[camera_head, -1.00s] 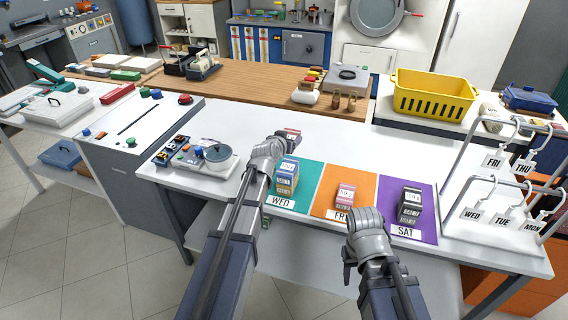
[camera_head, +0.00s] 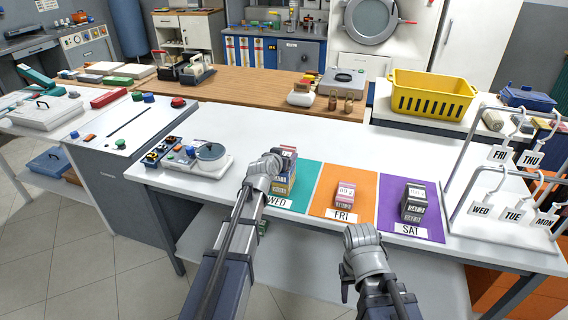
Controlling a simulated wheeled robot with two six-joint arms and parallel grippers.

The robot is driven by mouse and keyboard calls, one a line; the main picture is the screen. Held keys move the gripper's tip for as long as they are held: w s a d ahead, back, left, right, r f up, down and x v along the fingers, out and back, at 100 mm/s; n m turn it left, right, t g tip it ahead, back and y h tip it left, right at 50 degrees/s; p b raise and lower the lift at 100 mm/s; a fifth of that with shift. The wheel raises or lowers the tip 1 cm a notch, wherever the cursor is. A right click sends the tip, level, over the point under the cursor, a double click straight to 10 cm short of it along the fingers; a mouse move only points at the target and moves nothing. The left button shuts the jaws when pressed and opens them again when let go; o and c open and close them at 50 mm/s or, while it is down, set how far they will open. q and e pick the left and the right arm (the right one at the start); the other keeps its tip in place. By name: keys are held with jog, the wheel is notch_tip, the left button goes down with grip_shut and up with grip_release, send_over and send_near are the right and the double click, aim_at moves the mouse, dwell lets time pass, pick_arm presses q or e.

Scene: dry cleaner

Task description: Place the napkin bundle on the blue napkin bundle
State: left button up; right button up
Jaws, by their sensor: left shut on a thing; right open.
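My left gripper (camera_head: 272,160) is shut on a small napkin bundle (camera_head: 290,151) with a reddish side and a pale label, partly hidden by the gripper. The blue napkin bundle (camera_head: 284,184) has blue and yellow layers and stands on the green WED mat (camera_head: 304,174), partly behind my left gripper. The held bundle appears right at the top of the blue bundle; I cannot tell if they touch. My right gripper (camera_head: 360,238) is open and empty in front of the table's edge, below the FRI and SAT mats.
A pink bundle (camera_head: 345,194) stands on the orange FRI mat (camera_head: 328,186), and a black-and-grey bundle (camera_head: 414,202) on the purple SAT mat (camera_head: 392,195). A scale (camera_head: 208,158) stands at left. A tag rack (camera_head: 457,212) stands at right. The white table behind the mats is clear.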

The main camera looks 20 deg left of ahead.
pick_arm(q)
jog(key=shift+f, duration=0.55)
jog(key=shift+r, duration=0.15)
pick_arm(e)
jog(key=shift+f, duration=0.4)
pick_arm(q)
jog(key=o, duration=1.3)
jog(key=shift+c, duration=0.2)
pick_arm(e)
jog(key=shift+f, duration=0.15)
pick_arm(q)
jog(key=shift+r, duration=0.15)
jog(key=p+v, duration=0.4)
jog(key=v, duration=0.8)
jog(key=shift+p, duration=0.35)
pick_arm(e)
notch_tip(320, 180, up, 5)
jog(key=shift+f, duration=0.1)
